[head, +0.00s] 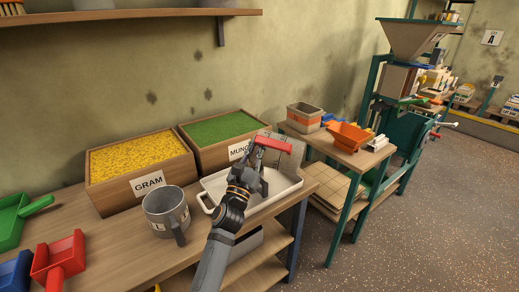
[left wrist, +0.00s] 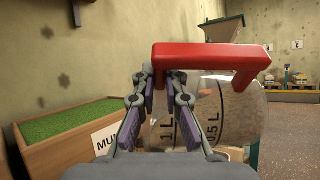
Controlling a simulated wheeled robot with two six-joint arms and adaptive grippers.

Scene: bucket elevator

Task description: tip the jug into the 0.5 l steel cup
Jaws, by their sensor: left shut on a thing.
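My left gripper (head: 262,165) is shut on the red handle (head: 273,144) of a clear jug, above a white tray. In the left wrist view my gripper's fingers (left wrist: 160,95) close at the handle, and the clear jug (left wrist: 238,108) hangs below it with 1 L and 0.5 L marks. The marks run sideways and the handle is on top, so the jug looks tipped well over. I cannot tell what it holds. A grey steel cup (head: 166,208) with a handle stands upright on the bench, left of my gripper; its label is too small to read.
The white tray (head: 211,204) lies under my gripper. A GRAM bin (head: 150,187) and a MUNG bin (head: 239,152) stand behind. Green (head: 12,221) and red (head: 60,258) scoops lie at left. A side table with an orange scoop (head: 350,136) stands at right.

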